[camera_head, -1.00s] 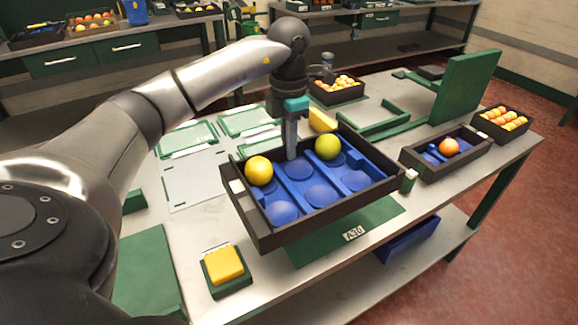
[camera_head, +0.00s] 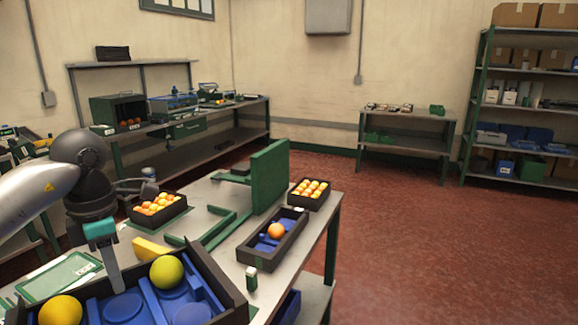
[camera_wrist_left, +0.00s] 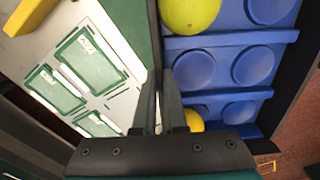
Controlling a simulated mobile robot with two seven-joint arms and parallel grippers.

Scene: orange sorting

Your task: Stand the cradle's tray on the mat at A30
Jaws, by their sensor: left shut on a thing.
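A dark-walled tray (camera_head: 224,290) with a blue insert is at the lower left of the head view, cut off by the bottom edge. It holds a yellow-green fruit (camera_head: 167,271) and an orange-yellow fruit (camera_head: 60,310); its other visible pockets are empty. My left gripper (camera_head: 117,288) points down at the tray's far wall and is shut on it. The wrist view shows the fingers (camera_wrist_left: 158,112) at the dark wall, beside the blue insert (camera_wrist_left: 225,68). The A30 mat is out of view now, so I cannot tell the tray's height above it. My right gripper is not in view.
A green frame with an upright board (camera_head: 268,177) stands behind the tray. A narrow tray (camera_head: 268,243) with one orange, a crate of oranges (camera_head: 309,190) and another crate (camera_head: 158,206) are on the table. Red floor (camera_head: 420,240) is open to the right.

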